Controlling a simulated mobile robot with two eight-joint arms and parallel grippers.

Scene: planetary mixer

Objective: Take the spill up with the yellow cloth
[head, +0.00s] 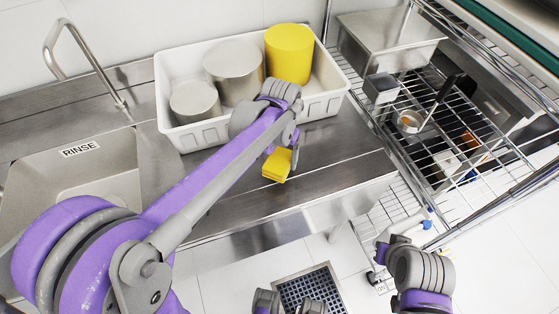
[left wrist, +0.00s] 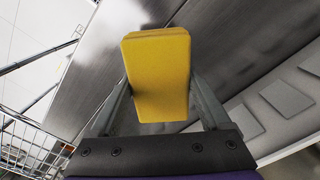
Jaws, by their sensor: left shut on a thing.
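The yellow cloth (head: 277,165) is a small folded pad. My left gripper (head: 291,150) is shut on it, and it hangs above or at the front part of the steel counter (head: 335,152); I cannot tell whether it touches. In the left wrist view the cloth (left wrist: 158,75) sits between the two fingers of the left gripper (left wrist: 160,98), with the steel surface behind it. I cannot make out a spill in either view; my left arm hides part of the counter. My right arm shows at the lower right of the head view, its fingers not clear.
A white tub (head: 175,105) with a yellow cylinder (head: 289,55) and two steel pots stands behind the cloth. A sink (head: 90,170) is at left. A wire rack (head: 455,130) with a small pan stands at right. A floor drain (head: 310,287) lies below the counter.

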